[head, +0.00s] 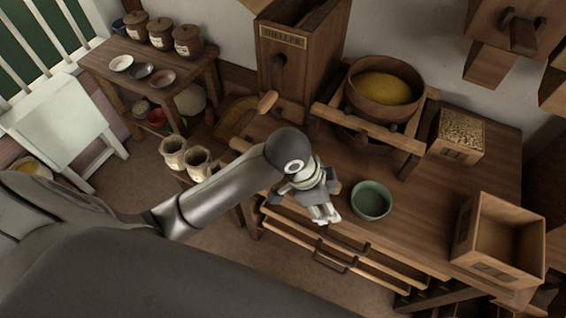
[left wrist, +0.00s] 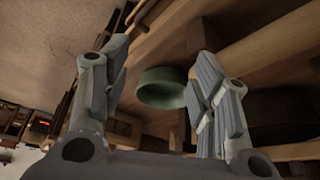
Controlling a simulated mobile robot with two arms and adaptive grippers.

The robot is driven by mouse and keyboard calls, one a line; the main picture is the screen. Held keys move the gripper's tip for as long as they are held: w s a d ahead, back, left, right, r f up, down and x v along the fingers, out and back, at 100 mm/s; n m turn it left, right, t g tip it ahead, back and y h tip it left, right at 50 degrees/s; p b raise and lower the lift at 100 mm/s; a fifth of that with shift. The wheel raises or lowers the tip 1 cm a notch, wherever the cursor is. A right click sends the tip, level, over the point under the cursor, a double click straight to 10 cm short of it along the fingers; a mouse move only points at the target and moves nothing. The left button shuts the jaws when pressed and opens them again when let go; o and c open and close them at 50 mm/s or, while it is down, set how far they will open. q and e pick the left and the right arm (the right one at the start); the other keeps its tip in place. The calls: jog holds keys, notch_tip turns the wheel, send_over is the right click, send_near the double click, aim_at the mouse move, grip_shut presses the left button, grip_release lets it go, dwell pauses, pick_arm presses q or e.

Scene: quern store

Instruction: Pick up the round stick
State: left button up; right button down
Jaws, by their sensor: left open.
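I cannot make out a loose round stick with certainty. A short, rounded wooden piece (head: 268,103) juts out beside the tall wooden bin in the head view; I cannot tell whether it is loose or fixed. In the left wrist view a long pale wooden bar (left wrist: 270,35) runs to the upper right; I cannot tell whether it is a stick or part of the furniture. My left gripper (head: 328,218) is open, with nothing between its fingers, near the bench's front edge. It also shows in the left wrist view (left wrist: 158,72). My right gripper is not in view.
A green bowl (head: 371,200) stands on the bench (head: 412,225) just right of my left gripper, and also shows in the wrist view (left wrist: 162,88). Drawers (head: 345,243) lie below. A quern (head: 385,92), grain box (head: 458,133) and empty wooden box (head: 497,240) stand around.

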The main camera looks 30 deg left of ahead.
pick_arm(q)
jog(key=w+r+m, duration=0.1)
jog(key=w+a+r+m+y, duration=0.1)
jog(key=w+r+m+g, duration=0.1)
jog(key=w+m, duration=0.1)
jog(key=shift+a+r+y, duration=0.25)
jog(key=shift+a+y, duration=0.15)
jog(key=w+a+r+m+g+y, duration=0.1)
jog(key=w+a+r+m+y, duration=0.15)
jog(key=a+r, duration=0.2)
jog(key=shift+n, duration=0.25)
jog(key=f, duration=0.3)
jog(key=a+f, duration=0.1)
jog(key=f, duration=0.1)
jog(key=shift+w+f, duration=0.2)
jog(key=shift+w, duration=0.2)
jog(key=shift+a+f, duration=0.2)
jog(key=shift+f, duration=1.15)
jog(key=shift+a+f, duration=0.15)
jog(key=shift+f, duration=1.15)
grip_shut()
jog(key=shift+r, duration=0.15)
